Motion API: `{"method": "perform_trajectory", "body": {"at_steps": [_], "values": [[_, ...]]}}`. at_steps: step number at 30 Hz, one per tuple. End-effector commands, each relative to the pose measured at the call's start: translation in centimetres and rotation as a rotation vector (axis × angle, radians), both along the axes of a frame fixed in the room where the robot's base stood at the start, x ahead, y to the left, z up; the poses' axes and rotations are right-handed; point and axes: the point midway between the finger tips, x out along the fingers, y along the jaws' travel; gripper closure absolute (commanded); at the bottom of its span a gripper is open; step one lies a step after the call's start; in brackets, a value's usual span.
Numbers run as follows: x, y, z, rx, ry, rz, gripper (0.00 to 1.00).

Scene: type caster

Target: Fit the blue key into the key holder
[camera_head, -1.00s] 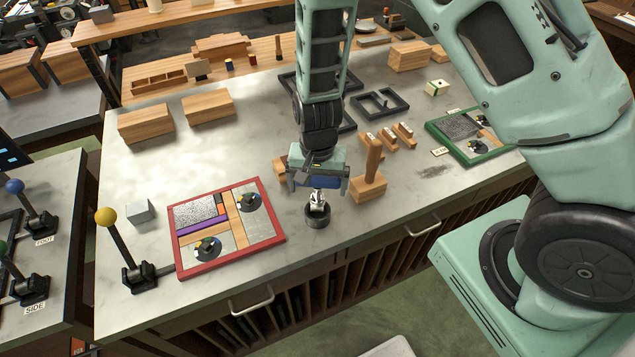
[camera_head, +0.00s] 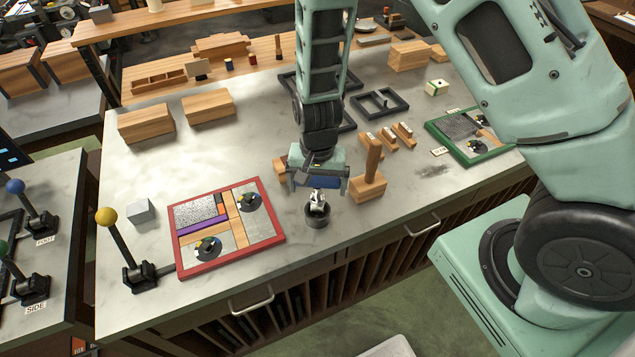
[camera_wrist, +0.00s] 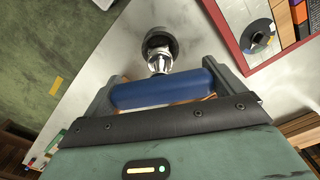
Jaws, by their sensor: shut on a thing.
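My gripper (camera_head: 318,186) is shut on the blue key, holding its blue cylindrical handle (camera_head: 322,182) crosswise between the fingers. The handle also shows clearly in the wrist view (camera_wrist: 160,90). A silver metal piece (camera_head: 318,199) extends below the handle to a small dark round cup (camera_head: 316,217), which looks like the key holder. In the wrist view the metal piece overlaps the open cup (camera_wrist: 166,36). I cannot tell how deep the metal sits in the cup or whether it is fully seated.
A red-framed board (camera_head: 283,236) lies just left of the cup. A wooden block with an upright post (camera_head: 369,188) stands close on the right. A lever with a yellow knob (camera_head: 106,217) stands far left. The counter's front edge is close below the cup.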

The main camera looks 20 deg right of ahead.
Motion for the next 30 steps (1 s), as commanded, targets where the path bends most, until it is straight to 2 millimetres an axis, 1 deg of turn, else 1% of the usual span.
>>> {"method": "perform_trajectory", "body": {"at_steps": [20, 30], "values": [[0.02, 0.01, -0.03, 0.000, 0.000, 0.000, 0.47], [0.01, 0.01, -0.78, 0.000, 0.000, 0.000, 0.47]]}}
